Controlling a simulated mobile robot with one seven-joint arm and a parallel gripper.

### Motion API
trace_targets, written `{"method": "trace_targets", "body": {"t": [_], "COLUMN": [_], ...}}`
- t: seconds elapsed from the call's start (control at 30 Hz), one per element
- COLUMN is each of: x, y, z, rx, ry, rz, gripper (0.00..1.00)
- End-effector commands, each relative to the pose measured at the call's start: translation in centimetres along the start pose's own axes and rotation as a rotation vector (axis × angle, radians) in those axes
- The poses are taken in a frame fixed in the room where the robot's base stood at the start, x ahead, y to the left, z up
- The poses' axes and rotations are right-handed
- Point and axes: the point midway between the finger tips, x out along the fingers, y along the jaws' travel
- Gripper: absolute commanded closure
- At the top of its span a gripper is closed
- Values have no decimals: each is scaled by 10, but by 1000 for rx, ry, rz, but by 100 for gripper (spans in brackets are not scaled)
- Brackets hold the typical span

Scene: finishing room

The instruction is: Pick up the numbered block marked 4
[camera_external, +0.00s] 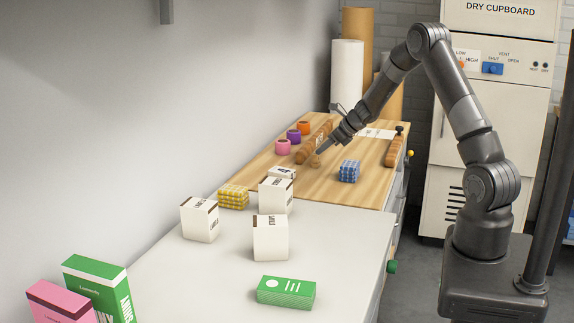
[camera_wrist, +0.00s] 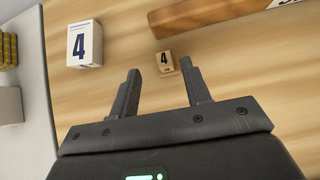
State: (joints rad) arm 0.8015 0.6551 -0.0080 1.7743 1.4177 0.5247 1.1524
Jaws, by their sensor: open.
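The small wooden block marked 4 (camera_wrist: 164,63) sits on the wooden worktop in the wrist view, its 4 facing me. It lies just beyond and between my fingertips, with a gap in the picture. In the outside view a small wooden shape (camera_external: 315,160) by the fingertips looks like it. A larger white block (camera_wrist: 84,44), also marked with a blue 4, stands to its left. My gripper (camera_wrist: 161,70) is open and empty; in the outside view it (camera_external: 322,149) is low over the worktop. Whether the fingers touch anything cannot be told.
A blue checked block (camera_external: 349,171) stands to the right on the worktop (camera_external: 300,190). White boxes and a yellow checked block (camera_external: 233,197) stand nearer the camera.

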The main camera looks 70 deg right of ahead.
Motion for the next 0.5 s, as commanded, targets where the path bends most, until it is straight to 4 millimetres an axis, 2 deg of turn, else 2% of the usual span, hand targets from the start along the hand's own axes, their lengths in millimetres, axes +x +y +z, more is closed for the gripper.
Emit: {"method": "trace_targets", "body": {"t": [0.1, 0.33, 0.5], "x": [15, 30, 53], "y": [0, -2, -5], "z": [0, -2, -6], "rx": [0, -1, -1], "ry": [0, 0, 1], "rz": [1, 0, 1], "gripper": [56, 56, 56]}}
